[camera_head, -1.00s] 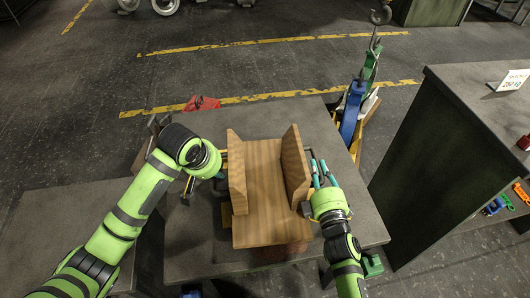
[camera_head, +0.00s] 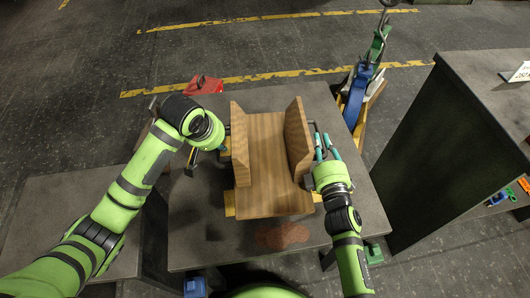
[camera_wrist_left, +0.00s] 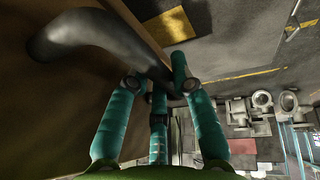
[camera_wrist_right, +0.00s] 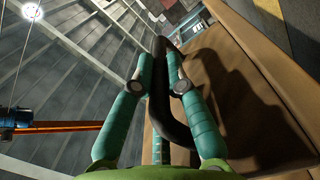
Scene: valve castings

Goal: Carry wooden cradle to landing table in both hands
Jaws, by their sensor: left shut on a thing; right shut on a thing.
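The wooden cradle (camera_head: 266,190) has a flat base and two upright side boards, and looks level and empty. It is over a grey table (camera_head: 200,245); I cannot tell whether it touches the top. My left gripper (camera_head: 223,146) is at its left side, shut on a dark curved handle (camera_wrist_left: 85,35) in the left wrist view. My right gripper (camera_head: 318,155) is at its right side, shut on the other dark handle (camera_wrist_right: 180,125) in the right wrist view. Which table is the landing table is not marked.
A reddish patch (camera_head: 283,235) lies on the table in front of the cradle, with yellow pieces by its front corners. A dark bench (camera_head: 440,150) stands at right. Blue and green equipment (camera_head: 358,90) and a red object (camera_head: 204,86) are beyond the table. A lower surface (camera_head: 70,220) is at left.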

